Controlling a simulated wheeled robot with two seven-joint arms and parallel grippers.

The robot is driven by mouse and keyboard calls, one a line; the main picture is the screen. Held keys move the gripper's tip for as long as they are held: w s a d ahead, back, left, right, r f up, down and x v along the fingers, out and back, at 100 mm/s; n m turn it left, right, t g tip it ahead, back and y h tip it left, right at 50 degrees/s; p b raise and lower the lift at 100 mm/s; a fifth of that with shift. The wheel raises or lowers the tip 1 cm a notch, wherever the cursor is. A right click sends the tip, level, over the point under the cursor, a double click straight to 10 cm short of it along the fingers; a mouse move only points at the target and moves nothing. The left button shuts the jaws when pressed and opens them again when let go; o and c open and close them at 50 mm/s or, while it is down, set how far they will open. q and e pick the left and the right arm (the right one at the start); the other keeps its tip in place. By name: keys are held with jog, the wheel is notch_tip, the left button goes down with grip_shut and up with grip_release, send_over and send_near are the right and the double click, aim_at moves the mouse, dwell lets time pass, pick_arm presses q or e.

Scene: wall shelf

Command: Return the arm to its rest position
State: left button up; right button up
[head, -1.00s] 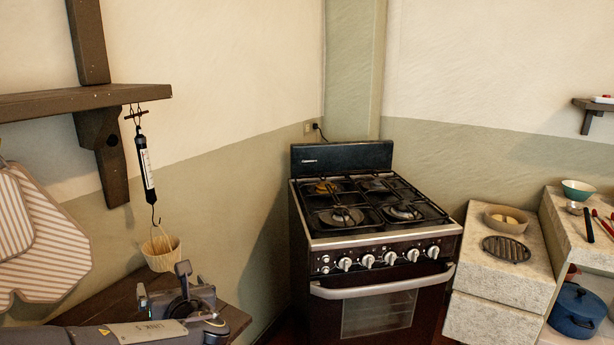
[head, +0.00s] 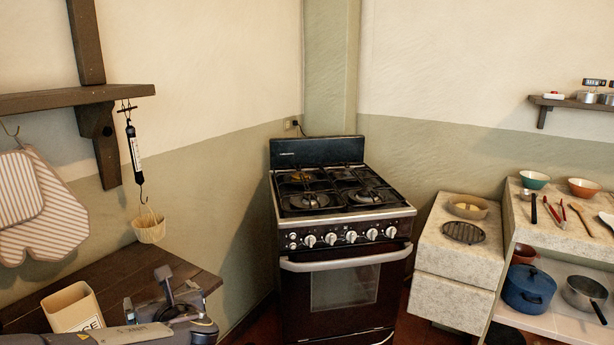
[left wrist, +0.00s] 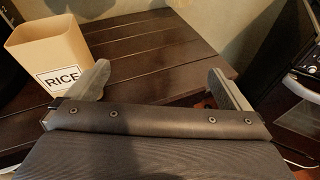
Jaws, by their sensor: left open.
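My left gripper (head: 148,293) is low at the left of the head view, over the front of the dark wooden table (head: 135,262). In the left wrist view its two fingers (left wrist: 160,86) stand wide apart with nothing between them. The tan box labelled RICE (head: 72,307) stands on the table, left of the gripper; it also shows in the left wrist view (left wrist: 60,55), close beside the left finger. My right gripper is in neither view.
A hanging scale (head: 133,150) holds a small basket (head: 149,226) from the wall shelf (head: 70,98), above the table. Striped oven mitts (head: 45,215) hang at the left. A stove (head: 345,235) stands right of the table, and a stone counter (head: 455,265) stands beyond it.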

pick_arm(q)
jog(key=s+a+f+n+g+h+p, duration=0.15)
jog(key=s+n+g, duration=0.25)
jog(key=s+n, duration=0.45)
jog(key=s+a+f+n+g+h+p, duration=0.1)
jog(key=s+a+n+g+h+p, duration=0.15)
jog(key=s+n, duration=0.55)
jog(key=s+d+r+n+h+p, duration=0.3)
jog(key=s+d+n+h, duration=0.6)
jog(key=n, duration=0.5)
jog(key=s+d, duration=0.2)
jog(key=d, duration=0.1)
jog(key=shift+s+d+r+n, duration=0.15)
jog(key=shift+s+r+n, duration=0.1)
jog(key=shift+s+n, duration=0.1)
jog(key=shift+t, duration=0.25)
dwell(2.0)
